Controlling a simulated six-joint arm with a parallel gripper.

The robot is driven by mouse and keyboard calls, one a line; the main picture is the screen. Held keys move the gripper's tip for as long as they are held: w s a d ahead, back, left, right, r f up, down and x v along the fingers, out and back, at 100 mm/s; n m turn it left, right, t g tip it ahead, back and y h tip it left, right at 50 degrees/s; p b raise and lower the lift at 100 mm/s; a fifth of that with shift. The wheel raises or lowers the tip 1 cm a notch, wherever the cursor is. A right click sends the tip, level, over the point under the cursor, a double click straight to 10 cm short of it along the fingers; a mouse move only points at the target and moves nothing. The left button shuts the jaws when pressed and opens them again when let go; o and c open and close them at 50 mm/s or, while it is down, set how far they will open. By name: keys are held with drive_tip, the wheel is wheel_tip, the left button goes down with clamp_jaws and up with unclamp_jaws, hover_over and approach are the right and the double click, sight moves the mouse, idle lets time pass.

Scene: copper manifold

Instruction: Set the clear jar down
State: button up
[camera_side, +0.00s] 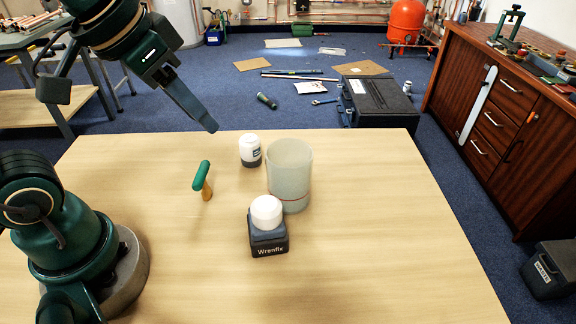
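The clear jar (290,170) is a translucent, wide-mouthed cup with a thin red line low on its side. It appears to stand upright on the light wooden table (370,240), with part of its lower front left hidden by a white-topped item. My gripper (212,128) is up and to the left of the jar, apart from it. Its fingers overlap in this side view, so I cannot tell whether they are open or shut. No object shows at the fingertips.
A dark block labelled Wrenfix with a white rounded top (268,228) sits close in front of the jar. A small white bottle with a dark base (250,150) is behind left. A green-handled tool (202,178) is further left. The table's right side is clear.

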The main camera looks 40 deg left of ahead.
drive_tip(key=g, duration=0.1)
approach(275, 153)
drive_tip(key=w+f+g, duration=0.1)
drive_tip(key=f, duration=0.1)
drive_tip(key=w+f+g, duration=0.1)
drive_tip(key=f, duration=0.2)
drive_tip(key=w+f+m+g, duration=0.1)
drive_tip(key=w+f+g, duration=0.1)
drive_tip(key=f, duration=0.1)
drive_tip(key=shift+a, duration=0.1)
drive_tip(key=shift+s+f, duration=0.15)
drive_tip(key=shift+f, duration=2.65)
clamp_jaws()
